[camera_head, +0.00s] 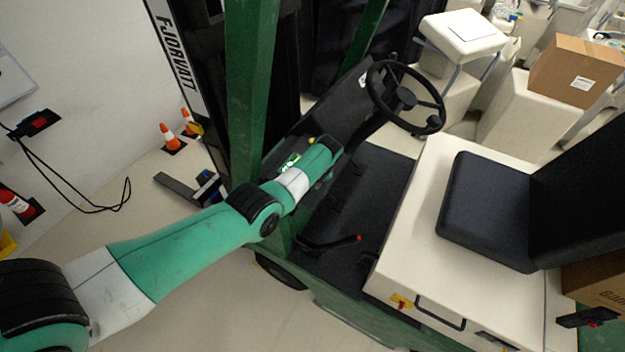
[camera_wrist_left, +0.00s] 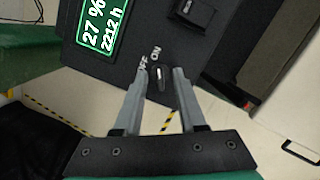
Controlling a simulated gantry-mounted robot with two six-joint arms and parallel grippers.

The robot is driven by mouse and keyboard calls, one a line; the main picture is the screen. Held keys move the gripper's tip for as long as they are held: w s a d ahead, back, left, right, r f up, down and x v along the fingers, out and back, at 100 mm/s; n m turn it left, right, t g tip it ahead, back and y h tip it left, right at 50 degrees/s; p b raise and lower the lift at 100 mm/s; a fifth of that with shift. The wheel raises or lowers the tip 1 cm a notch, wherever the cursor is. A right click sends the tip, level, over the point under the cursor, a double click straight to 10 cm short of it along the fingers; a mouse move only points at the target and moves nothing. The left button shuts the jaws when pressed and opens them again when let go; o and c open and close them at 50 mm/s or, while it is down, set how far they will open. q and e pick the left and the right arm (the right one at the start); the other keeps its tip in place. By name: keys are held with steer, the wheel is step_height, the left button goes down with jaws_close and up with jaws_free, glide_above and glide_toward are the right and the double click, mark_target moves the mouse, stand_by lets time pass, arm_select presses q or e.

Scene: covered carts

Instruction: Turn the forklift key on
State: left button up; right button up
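The forklift key (camera_wrist_left: 161,80) is a small grey piece on the black dash panel in the left wrist view, just below the small white OFF and ON labels. My left gripper (camera_wrist_left: 160,76) is open, with one grey finger on each side of the key. A narrow gap seems to show on both sides, though contact at the tips is hard to tell. Which label the key is turned to is unclear. In the head view my green left arm reaches the forklift dash (camera_head: 298,152) and hides the key and gripper fingers. My right gripper is not in view.
A green-lit display (camera_wrist_left: 103,22) and a black switch (camera_wrist_left: 197,10) are on the panel near the key. The steering wheel (camera_head: 405,97) stands beyond my arm, with the green mast post (camera_head: 252,90) to its left and the black seat (camera_head: 485,210) to its right.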

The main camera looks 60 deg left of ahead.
mark_target(313, 194)
arm_select(q)
steer(key=p+v, duration=0.2)
steer(key=v, duration=0.1)
steer(key=shift+r, duration=0.3)
steer(key=v, duration=0.7)
steer(key=shift+d+r, duration=0.2)
steer(key=shift+r, duration=0.15)
